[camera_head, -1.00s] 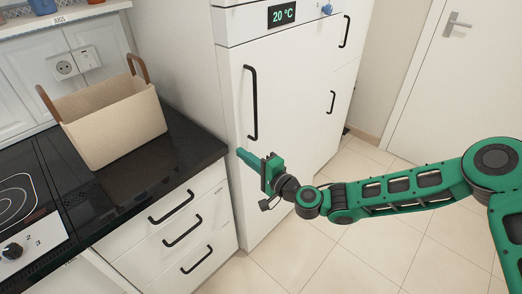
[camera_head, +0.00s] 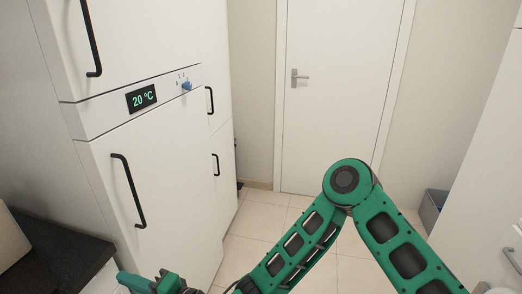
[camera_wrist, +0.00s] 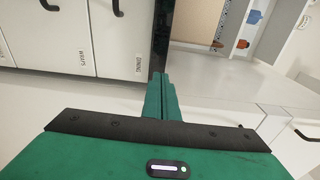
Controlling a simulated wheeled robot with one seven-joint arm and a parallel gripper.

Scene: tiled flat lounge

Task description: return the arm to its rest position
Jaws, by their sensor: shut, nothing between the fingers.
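My gripper (camera_head: 130,281) is at the lower left of the head view, partly cut off by the bottom edge. It is near the lower part of the white cabinet with the temperature display. My green arm is folded in a raised bend at the elbow. In the wrist view my gripper's two green fingers (camera_wrist: 161,92) lie together, shut and empty. No object is between them.
The tall white cabinet (camera_head: 150,180) with black handles stands at the left, beside a dark countertop (camera_head: 55,255). A closed white door (camera_head: 335,95) is behind, with tiled floor (camera_head: 262,215) before it. A grey bin (camera_head: 432,208) stands at the right.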

